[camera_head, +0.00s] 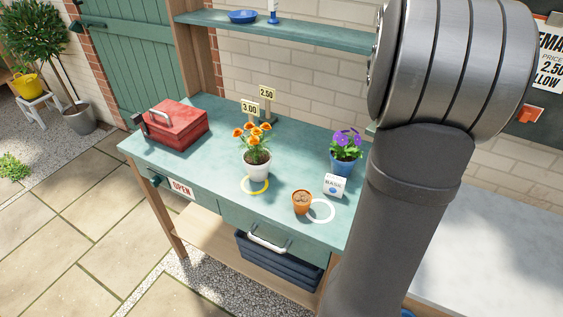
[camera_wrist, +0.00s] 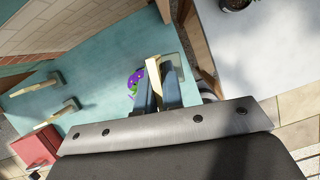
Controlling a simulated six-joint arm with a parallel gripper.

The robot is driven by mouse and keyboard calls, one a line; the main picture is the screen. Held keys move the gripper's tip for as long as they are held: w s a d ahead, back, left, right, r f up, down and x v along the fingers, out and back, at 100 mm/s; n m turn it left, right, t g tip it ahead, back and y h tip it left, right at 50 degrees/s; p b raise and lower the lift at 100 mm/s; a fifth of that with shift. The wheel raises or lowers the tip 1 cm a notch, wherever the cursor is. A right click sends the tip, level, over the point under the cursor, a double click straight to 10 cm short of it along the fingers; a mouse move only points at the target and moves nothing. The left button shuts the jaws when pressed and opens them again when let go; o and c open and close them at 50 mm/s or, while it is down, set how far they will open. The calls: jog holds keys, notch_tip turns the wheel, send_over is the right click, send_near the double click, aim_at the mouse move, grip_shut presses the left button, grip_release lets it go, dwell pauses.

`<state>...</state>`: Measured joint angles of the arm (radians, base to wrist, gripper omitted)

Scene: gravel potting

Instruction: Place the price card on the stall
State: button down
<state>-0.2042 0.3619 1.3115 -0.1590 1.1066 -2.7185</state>
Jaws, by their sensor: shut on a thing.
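In the wrist view my gripper (camera_wrist: 159,88) is shut on a cream price card (camera_wrist: 153,72), held by its edge above the teal stall top; its face is not readable. A grey-green flat piece beyond the fingers may be its foot. In the head view my arm hides the gripper and the held card. The stall (camera_head: 215,165) has a teal top. Two yellow price cards stand at its back, one reading 3.00 (camera_head: 250,107) and one reading 2.50 (camera_head: 267,93).
A terracotta pot (camera_head: 302,202) is beside a white ring (camera_head: 321,210). A white packet (camera_head: 334,186) is near the purple flowers' blue pot (camera_head: 343,166). A red toolbox (camera_head: 178,127) is at left.

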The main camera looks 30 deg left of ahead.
jog(key=s+a+n+y, duration=0.1)
jog(key=s+a+n, duration=0.25)
jog(key=a, duration=1.25)
jog(key=s+a+n+y, duration=0.25)
jog(key=s+a, duration=0.25)
jog(key=a, duration=1.1)
jog(key=s+a+f, duration=0.2)
jog(key=a+f, duration=0.3)
jog(key=f, duration=0.3)
jog(key=s+a+f, duration=0.1)
jog(key=a+f, duration=0.5)
jog(key=f, duration=0.2)
jog(key=shift+s+f+h, duration=0.3)
jog(key=shift+s+h, duration=0.1)
jog(key=shift+h, duration=0.05)
jog(key=shift+a+f, duration=0.1)
jog(key=c, duration=1.9)
grip_release()
jog(key=o, duration=0.3)
jog(key=shift+o, duration=0.2)
